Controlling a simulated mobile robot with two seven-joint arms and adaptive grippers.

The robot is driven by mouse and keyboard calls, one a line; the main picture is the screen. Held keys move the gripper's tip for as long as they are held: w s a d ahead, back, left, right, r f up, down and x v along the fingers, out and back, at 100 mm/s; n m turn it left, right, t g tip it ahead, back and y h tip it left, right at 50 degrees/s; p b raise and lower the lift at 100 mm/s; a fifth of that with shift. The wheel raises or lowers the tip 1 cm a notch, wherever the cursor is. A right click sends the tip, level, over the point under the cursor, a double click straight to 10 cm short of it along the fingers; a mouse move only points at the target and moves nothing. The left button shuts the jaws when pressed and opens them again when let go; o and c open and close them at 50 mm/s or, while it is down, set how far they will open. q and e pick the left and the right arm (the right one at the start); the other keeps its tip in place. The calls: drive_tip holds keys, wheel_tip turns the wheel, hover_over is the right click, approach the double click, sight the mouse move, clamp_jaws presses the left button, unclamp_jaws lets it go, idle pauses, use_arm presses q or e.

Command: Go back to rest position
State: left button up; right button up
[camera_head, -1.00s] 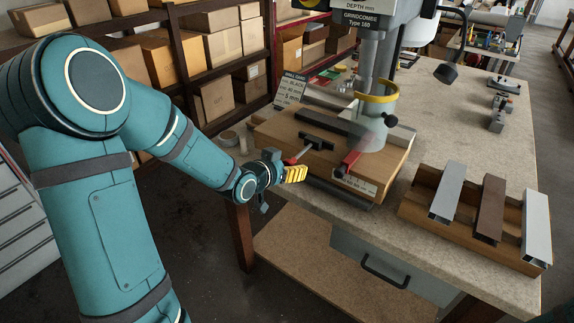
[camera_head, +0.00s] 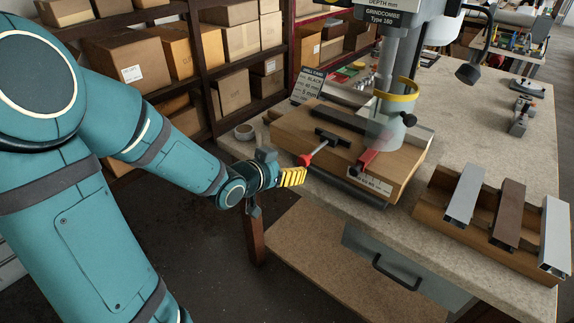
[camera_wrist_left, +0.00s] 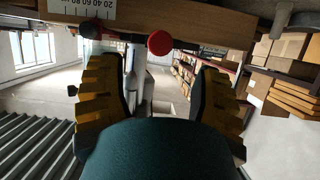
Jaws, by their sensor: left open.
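My left gripper (camera_head: 293,177), with yellow ribbed fingers, hangs in the air just off the front left corner of the wooden drill fixture (camera_head: 400,168). It is open and nothing is seen between its fingers. The left wrist view shows the two fingers (camera_wrist_left: 160,105) apart, with the red knob (camera_wrist_left: 160,43) and the wooden block (camera_wrist_left: 185,18) beyond and above them. In the head view, the red-ended clamp handle (camera_head: 305,160) is close by the fingertips; I cannot tell whether they touch. My right gripper is not in view.
The drill press (camera_head: 395,60) stands behind the fixture on the bench (camera_head: 460,130). A wooden rack (camera_head: 432,205) holds two silver profiles and one brown one at the right. A grey drawer (camera_head: 395,275) is under the bench edge. Shelves of cardboard boxes (camera_head: 145,62) stand behind my left arm.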

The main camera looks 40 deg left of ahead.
use_arm(q)
drive_tip(key=shift+f, duration=0.1)
drive_tip(key=s+d+f+n+g+h, duration=0.15)
drive_tip(key=d+f+g, duration=0.25)
drive_tip(key=d+f, duration=0.55)
drive_tip(key=s+d+f+n+g+h, duration=0.1)
drive_tip(key=s+d+f+g, duration=0.25)
drive_tip(key=d+f, duration=0.6)
drive_tip(key=s+d+f+g, duration=0.4)
drive_tip(key=s+f, duration=0.3)
drive_tip(key=f, duration=0.3)
drive_tip(key=shift+s+f, duration=0.25)
